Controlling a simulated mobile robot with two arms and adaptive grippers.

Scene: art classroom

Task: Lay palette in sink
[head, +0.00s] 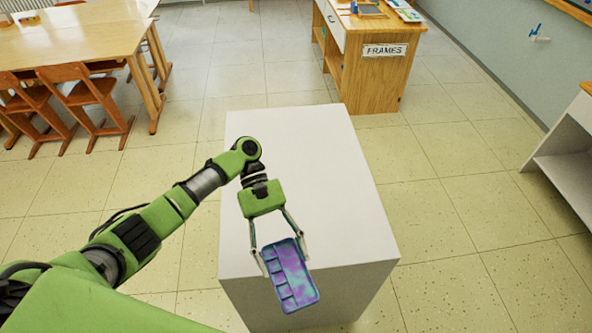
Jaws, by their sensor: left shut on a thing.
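A rectangular palette (291,275) with a blue and purple mottled surface and small wells along its left side is in the head view, low centre. My left gripper (283,259) is shut on the palette, with a finger on each side of its upper part. The palette shows over the front edge of a white block-shaped stand (310,170). I cannot tell how high above the stand it is. No sink is in view. My right gripper is not in view.
A wooden cabinet labelled FRAMES (372,65) stands beyond the stand. Wooden tables (75,38) and chairs (92,92) are at the upper left. A white shelf unit (568,150) stands at the right edge. The tiled floor (455,215) right of the stand is clear.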

